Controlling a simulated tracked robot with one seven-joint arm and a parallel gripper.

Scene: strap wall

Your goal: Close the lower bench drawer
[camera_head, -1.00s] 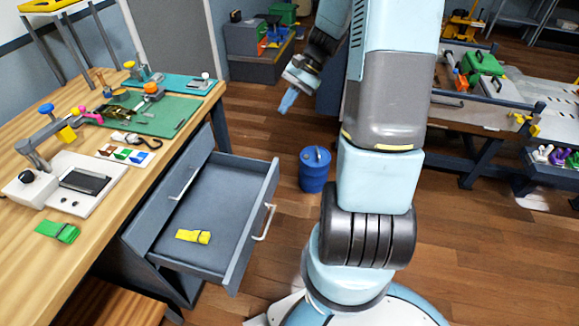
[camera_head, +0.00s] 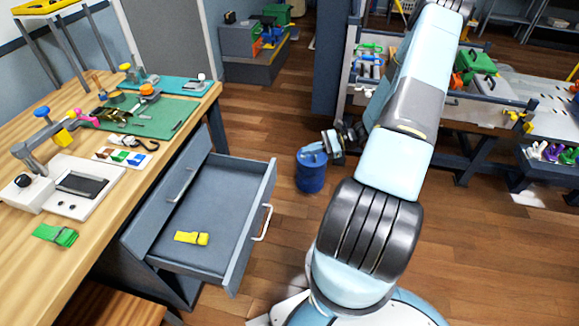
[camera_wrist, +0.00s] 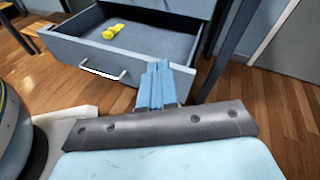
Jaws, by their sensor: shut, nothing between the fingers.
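The lower bench drawer (camera_head: 215,215) is pulled well out from the wooden bench, with a white bar handle (camera_head: 263,222) on its front. A yellow folded strap (camera_head: 192,238) lies on the drawer floor. In the wrist view the open drawer (camera_wrist: 160,58) is ahead, with its handle (camera_wrist: 103,73) left of my fingers. My gripper (camera_head: 312,150) is shut and empty, in front of the blue drum and apart from the drawer to its left. Its blue fingers also show in the wrist view (camera_wrist: 157,80), overlapping the drawer front's right end in the picture.
An upper drawer (camera_head: 165,195) with its own handle is shut above the open one. The blue drum (camera_head: 311,178) stands on the floor. The bench top (camera_head: 120,190) holds clamps, mats and a green strap. Wooden floor is clear between drawer and my base.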

